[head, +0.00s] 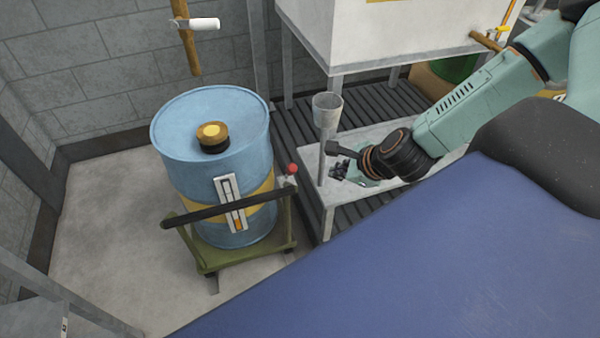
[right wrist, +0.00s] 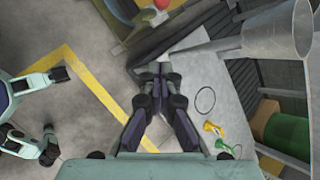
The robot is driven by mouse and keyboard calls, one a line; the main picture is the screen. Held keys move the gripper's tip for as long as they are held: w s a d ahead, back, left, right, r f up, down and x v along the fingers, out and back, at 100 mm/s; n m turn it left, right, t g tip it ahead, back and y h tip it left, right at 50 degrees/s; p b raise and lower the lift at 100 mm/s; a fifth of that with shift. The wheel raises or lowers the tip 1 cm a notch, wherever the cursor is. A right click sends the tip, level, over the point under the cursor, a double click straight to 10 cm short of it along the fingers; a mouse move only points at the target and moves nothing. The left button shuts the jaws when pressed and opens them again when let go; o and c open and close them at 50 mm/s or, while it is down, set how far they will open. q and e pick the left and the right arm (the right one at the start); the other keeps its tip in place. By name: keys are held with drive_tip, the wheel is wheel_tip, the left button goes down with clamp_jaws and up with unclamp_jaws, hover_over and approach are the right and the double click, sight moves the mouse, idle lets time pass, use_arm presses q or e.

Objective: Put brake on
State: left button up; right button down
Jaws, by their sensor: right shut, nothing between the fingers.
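A red knob (head: 293,168), which looks like the brake handle, stands at the right rear corner of the green trolley (head: 245,256). The red knob also shows at the top edge of the right wrist view (right wrist: 161,4). The trolley carries a blue drum (head: 172,160) with a yellow band. My right gripper (head: 338,170) is to the right of the knob, apart from it, by the grey bench. In the right wrist view its fingers (right wrist: 157,72) are together and empty, pointing toward the knob.
A funnel on a post (head: 327,108) stands between the bench (head: 330,205) and the white tank (head: 390,35). A black push bar (head: 222,208) crosses the drum's front. A yellow and a green small item (right wrist: 212,128) lie on the bench. Clear floor is left of the trolley.

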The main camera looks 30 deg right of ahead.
sight(289, 172)
use_arm(q)
drive_tip(key=shift+d, duration=0.35)
use_arm(e)
drive_tip(key=shift+d+f, duration=0.1)
drive_tip(key=shift+d, duration=0.2)
use_arm(q)
wheel_tip(289, 172, down, 10)
drive_tip(key=b, duration=1)
drive_tip(key=shift+f, duration=0.2)
use_arm(e)
drive_tip(key=w+a+f, duration=0.3)
drive_tip(key=w+f, duration=0.3)
drive_tip(key=w, duration=0.3)
drive_tip(key=shift+a+f, duration=0.3)
use_arm(q)
drive_tip(key=shift+w, duration=0.1)
drive_tip(key=shift+r, duration=0.15)
use_arm(e)
drive_tip(key=shift+r, duration=0.15)
